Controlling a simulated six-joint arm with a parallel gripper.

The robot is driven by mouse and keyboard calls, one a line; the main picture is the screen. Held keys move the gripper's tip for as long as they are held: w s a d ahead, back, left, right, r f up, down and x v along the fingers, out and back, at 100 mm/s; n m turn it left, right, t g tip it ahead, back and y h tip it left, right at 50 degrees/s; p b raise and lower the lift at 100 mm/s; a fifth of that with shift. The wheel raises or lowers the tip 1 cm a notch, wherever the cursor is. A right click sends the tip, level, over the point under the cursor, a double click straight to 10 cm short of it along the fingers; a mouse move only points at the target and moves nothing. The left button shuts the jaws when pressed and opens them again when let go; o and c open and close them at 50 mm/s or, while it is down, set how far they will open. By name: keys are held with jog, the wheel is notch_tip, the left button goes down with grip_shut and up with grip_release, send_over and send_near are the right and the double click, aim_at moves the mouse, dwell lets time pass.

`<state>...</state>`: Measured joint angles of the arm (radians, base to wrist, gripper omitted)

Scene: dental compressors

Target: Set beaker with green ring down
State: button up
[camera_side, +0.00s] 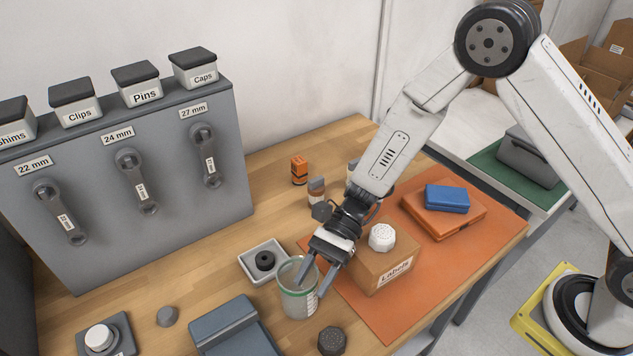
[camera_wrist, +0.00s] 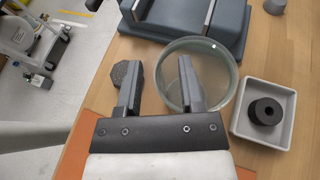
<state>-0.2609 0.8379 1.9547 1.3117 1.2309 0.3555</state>
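The clear glass beaker with a green ring (camera_side: 297,303) is upright and appears to stand on the wooden table in front of the white tray. In the wrist view, the beaker (camera_wrist: 226,72) shows as a round rim right of centre. My gripper (camera_side: 313,287) is at the beaker's right side, pointing down. In the wrist view, the fingers of my gripper (camera_wrist: 157,70) are well apart. One finger is over or inside the rim and the other is outside, with the near wall between them. I see no firm grip on the glass.
A white tray (camera_side: 245,267) with a black ring sits behind the beaker. A blue-grey case (camera_side: 232,328) is front left, and a dark knob (camera_side: 332,340) is front right. A Labels box (camera_side: 385,262) with a white cap stands on the orange mat (camera_side: 408,315).

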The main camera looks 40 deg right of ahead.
jog(key=shift+r, duration=0.1)
jog(key=v, duration=1.2)
dwell(0.5)
jog(key=shift+s+d+h, duration=0.35)
jog(key=shift+h, duration=0.05)
jog(key=s+d+n+h, duration=0.1)
jog(key=d+n+h, duration=0.1)
jog(key=s+d+n+t+h, duration=0.1)
jog(key=s+d+h, duration=0.1)
jog(key=s+d+n+t+h, duration=0.1)
jog(key=s+d+n+h, duration=0.1)
jog(key=d, duration=0.1)
jog(key=shift+s+f+n, duration=0.15)
jog(key=shift+f+n, duration=0.15)
jog(key=shift+f, duration=0.1)
jog(key=s+d+r+n+t+h, duration=0.2)
jog(key=d+n+t+h, duration=0.3)
jog(key=d+n, duration=0.2)
jog(key=shift+s+d+r+n+t+h, duration=0.15)
jog(key=shift+d+r+n+t+h, duration=0.15)
jog(key=shift+n, duration=0.1)
